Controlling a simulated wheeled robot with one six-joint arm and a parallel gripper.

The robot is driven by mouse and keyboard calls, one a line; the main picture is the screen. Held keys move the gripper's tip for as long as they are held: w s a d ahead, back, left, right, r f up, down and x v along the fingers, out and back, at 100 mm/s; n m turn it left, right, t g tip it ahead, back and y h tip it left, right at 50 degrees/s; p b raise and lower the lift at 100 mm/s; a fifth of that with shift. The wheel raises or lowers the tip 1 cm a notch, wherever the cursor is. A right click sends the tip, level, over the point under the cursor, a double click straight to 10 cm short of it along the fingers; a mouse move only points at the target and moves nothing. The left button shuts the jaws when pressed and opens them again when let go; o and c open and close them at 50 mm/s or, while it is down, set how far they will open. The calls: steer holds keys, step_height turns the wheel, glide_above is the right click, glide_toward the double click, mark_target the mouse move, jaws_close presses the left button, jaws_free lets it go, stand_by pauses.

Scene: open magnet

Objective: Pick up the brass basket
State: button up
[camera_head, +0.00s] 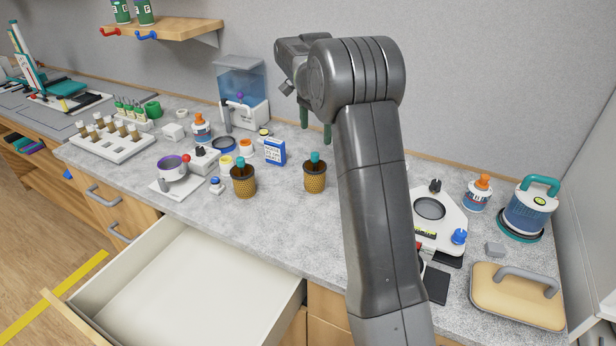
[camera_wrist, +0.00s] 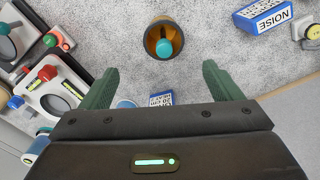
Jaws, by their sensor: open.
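Two woven brass baskets with dark rims and teal pieces standing in them are on the counter: a left one (camera_head: 243,183) and a right one (camera_head: 315,180). I cannot tell from looks which one the task means. In the wrist view one brass basket (camera_wrist: 176,32) shows at the top centre, seen from above with the teal piece inside; it seems to be the right one. My gripper (camera_head: 315,122) hangs above the counter behind the right basket. In the wrist view its green fingers (camera_wrist: 160,72) are wide apart and empty, with the basket beyond their tips.
A blue-and-white box (camera_head: 274,152) stands behind the baskets; a labelled box (camera_wrist: 263,14) shows in the wrist view. A white device (camera_head: 440,226) and a tan block with a handle (camera_head: 518,296) stand on the right. An open drawer (camera_head: 190,282) juts out at the front.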

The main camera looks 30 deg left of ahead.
mark_target(315, 153)
steer(key=f, duration=0.6)
steer(key=shift+s+a, duration=0.1)
steer(key=shift+a, duration=0.2)
steer(key=shift+w+f+p, duration=0.2)
steer(key=shift+f+p, duration=0.35)
steer(key=shift+f, duration=1)
steer(key=shift+w+f+p, duration=0.15)
steer(key=shift+f+p, duration=0.35)
steer(key=shift+f, duration=1)
steer(key=shift+c, duration=0.5)
steer(key=c, duration=1.3)
